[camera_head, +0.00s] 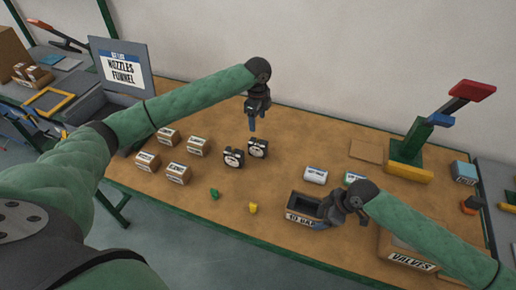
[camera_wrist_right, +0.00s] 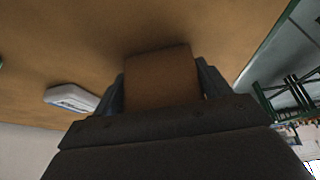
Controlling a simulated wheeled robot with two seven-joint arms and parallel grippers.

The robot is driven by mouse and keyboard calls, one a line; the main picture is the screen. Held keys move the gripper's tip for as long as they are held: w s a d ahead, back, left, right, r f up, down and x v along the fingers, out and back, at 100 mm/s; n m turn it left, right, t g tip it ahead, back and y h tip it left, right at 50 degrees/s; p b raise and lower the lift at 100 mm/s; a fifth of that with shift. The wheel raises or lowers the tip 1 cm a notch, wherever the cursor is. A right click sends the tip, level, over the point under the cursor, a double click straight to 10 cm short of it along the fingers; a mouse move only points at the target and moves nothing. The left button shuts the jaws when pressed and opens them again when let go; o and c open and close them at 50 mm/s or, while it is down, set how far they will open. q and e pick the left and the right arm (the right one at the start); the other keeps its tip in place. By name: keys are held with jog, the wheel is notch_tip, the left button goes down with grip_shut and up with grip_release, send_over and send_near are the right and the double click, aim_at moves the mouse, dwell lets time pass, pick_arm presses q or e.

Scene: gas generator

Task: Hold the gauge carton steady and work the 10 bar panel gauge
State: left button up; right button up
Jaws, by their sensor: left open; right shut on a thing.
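Two dark gauges with white faces, one on the left (camera_head: 234,158) and one on the right (camera_head: 258,148), stand side by side on the table; their markings are too small to read. My left gripper (camera_head: 253,124) is open and empty, pointing down just above and behind the right gauge. The gauge carton (camera_head: 301,217), open with a dark inside and a lettered front, sits near the table's front edge. My right gripper (camera_head: 327,217) is at its right end. In the right wrist view its jaws (camera_wrist_right: 162,85) are shut on a brown cardboard part, apparently the carton's end.
Several small labelled boxes (camera_head: 177,173) stand left of the gauges. A green piece (camera_head: 214,193) and a yellow piece (camera_head: 253,208) lie in front. A valves box (camera_head: 408,259) and a green lever press (camera_head: 409,148) are at right.

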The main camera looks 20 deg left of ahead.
aim_at(258, 139)
pick_arm(q)
jog(key=shift+n, duration=0.5)
jog(key=f, duration=1.2)
jog(key=shift+w, duration=0.2)
jog(key=c, duration=1.3)
notch_tip(258, 139, up, 10)
jog(key=shift+d, duration=0.15)
